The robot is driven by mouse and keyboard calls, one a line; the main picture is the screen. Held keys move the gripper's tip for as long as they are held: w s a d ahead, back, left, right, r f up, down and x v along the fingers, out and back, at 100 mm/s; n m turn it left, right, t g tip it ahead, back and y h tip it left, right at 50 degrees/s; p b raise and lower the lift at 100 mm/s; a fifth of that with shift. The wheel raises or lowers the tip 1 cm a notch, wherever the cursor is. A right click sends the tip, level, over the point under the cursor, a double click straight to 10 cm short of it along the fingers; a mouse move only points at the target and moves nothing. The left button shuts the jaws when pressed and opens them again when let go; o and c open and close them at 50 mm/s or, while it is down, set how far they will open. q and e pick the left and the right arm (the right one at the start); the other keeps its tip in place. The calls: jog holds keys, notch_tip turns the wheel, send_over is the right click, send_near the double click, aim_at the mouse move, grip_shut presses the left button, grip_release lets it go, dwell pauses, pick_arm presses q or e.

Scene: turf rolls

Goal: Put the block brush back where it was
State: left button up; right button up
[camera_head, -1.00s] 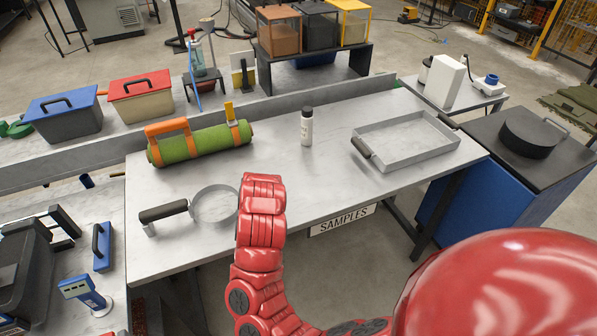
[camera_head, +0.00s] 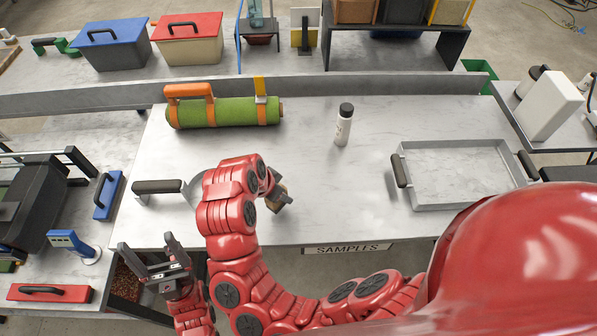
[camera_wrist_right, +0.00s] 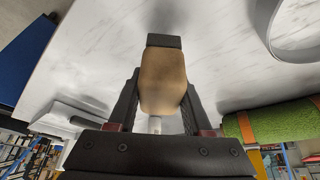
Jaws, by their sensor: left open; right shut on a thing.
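The block brush (camera_head: 281,197), a tan block, is in my right gripper (camera_head: 272,188), above the front middle of the grey worktable (camera_head: 330,205). In the right wrist view the tan block (camera_wrist_right: 163,85), with a dark end, sits between the two fingers of the right gripper (camera_wrist_right: 158,100), which are shut on it. My right arm hides part of the table and the ring tool. My left gripper (camera_head: 160,265) is open and empty, low at the front left, off the worktable's left front corner.
A green turf roll (camera_head: 220,112) lies at the back left. A white bottle (camera_head: 343,128) stands mid-table. A shallow tray (camera_head: 460,175) is at right. A ring tool with dark handle (camera_head: 158,187) lies at left. The bare table between bottle and front edge is free.

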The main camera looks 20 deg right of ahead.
jog(key=s+m, duration=0.1)
jog(key=s+a+r+m+g, duration=0.1)
jog(key=s+m, duration=0.1)
jog(key=s+r+m, duration=0.1)
jog(key=shift+s+a+m+g+p, duration=0.25)
jog(key=shift+a+m+g+p, duration=0.05)
jog(key=shift+p, duration=0.1)
jog(key=shift+d, duration=0.15)
jog(key=shift+m, duration=0.3)
jog(key=w+d+p, duration=0.1)
jog(key=w+d, duration=0.2)
jog(key=w+d+p, duration=0.1)
jog(key=w+d, duration=0.2)
jog(key=w, duration=0.1)
jog(key=w+d+f+p, duration=0.1)
jog(key=w+d, duration=0.2)
jog(key=w, duration=0.1)
jog(key=shift+w+d+f, duration=0.1)
jog(key=shift+w+d, duration=0.05)
jog(key=shift+d, duration=0.1)
jog(key=shift+w+d+f, duration=0.15)
jog(key=shift+w, duration=0.05)
notch_tip(320, 180, down, 3)
jog(key=shift+r+p, duration=0.1)
jog(key=shift+p, duration=1.15)
jog(key=shift+f, duration=0.45)
